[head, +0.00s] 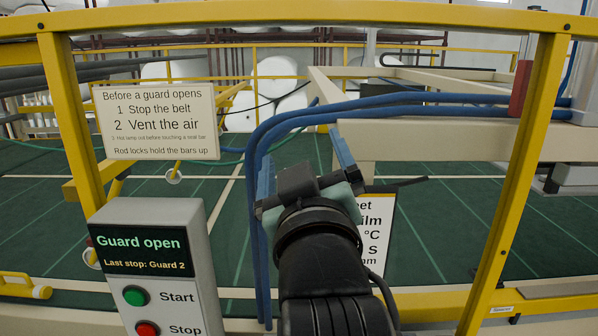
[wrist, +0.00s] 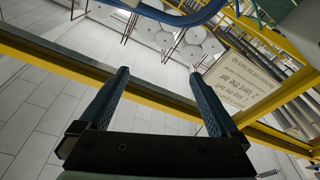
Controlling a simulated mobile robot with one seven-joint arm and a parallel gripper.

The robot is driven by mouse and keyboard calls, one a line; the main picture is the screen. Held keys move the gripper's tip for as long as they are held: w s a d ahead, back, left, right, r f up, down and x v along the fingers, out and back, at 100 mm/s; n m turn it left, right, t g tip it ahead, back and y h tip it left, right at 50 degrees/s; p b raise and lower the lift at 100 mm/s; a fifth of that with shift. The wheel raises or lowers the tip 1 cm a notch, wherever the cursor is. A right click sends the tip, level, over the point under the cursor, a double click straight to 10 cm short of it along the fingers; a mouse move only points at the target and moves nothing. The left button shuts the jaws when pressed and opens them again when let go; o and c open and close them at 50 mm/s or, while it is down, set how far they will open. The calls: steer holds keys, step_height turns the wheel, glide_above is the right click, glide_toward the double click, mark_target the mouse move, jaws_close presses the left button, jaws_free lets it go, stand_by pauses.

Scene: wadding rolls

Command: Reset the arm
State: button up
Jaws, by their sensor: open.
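My arm reaches up from the bottom middle of the head view, ending in my gripper (head: 301,146). Its two blue fingers stand wide apart with nothing between them. In the wrist view my gripper (wrist: 159,74) also shows both fingers spread and empty, with a tiled floor and a yellow rail beyond. In the head view it is in front of blue hoses (head: 258,220) and the yellow guard frame's opening. Whether it touches the hoses cannot be told.
A control box (head: 155,262) reading "Guard open" stands left of my arm. A white sign (head: 155,120) hangs on the yellow guard frame (head: 75,110). A second sign (head: 380,235) is partly hidden behind my gripper. A green belt (head: 440,230) and white rolls (head: 280,80) lie beyond.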

steer(key=s+r+m+t+h+b, duration=0.1)
steer(key=s+r+m+t, duration=0.4)
steer(key=s+r, duration=0.7)
steer(key=s+t+b, duration=0.1)
steer(key=s+t, duration=0.1)
steer(key=s, duration=0.1)
steer(key=shift+a+r+m, duration=0.15)
steer(key=shift+m, duration=0.15)
steer(key=shift+s, duration=0.1)
